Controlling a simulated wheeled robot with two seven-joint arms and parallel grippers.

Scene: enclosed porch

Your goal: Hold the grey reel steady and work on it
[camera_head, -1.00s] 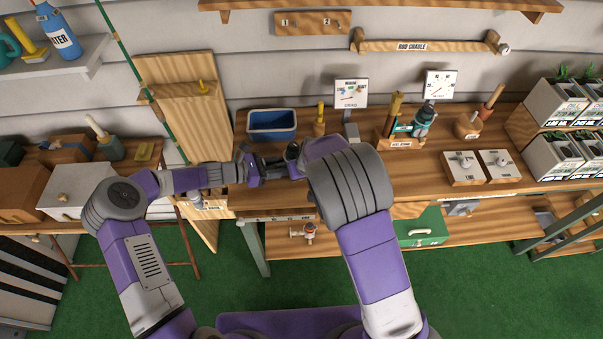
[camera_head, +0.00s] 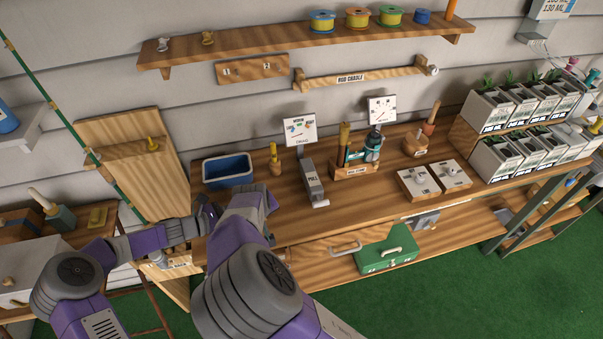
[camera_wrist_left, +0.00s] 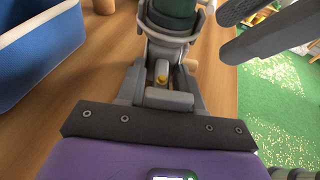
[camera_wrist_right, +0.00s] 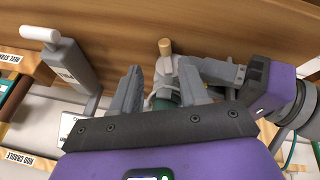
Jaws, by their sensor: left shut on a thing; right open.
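The grey reel (camera_wrist_left: 172,45) is close up in the left wrist view, with a dark green spool at the top of the picture. My left gripper (camera_wrist_left: 163,85) is shut on its grey lower part. In the right wrist view the reel (camera_wrist_right: 163,98) shows a tan knob on its handle. In the head view my left gripper (camera_head: 203,217) is at the bench's left end and the reel is mostly hidden by my arms.
A blue bin (camera_head: 228,172) stands just behind my grippers. A green rod (camera_head: 60,115) leans at the left.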

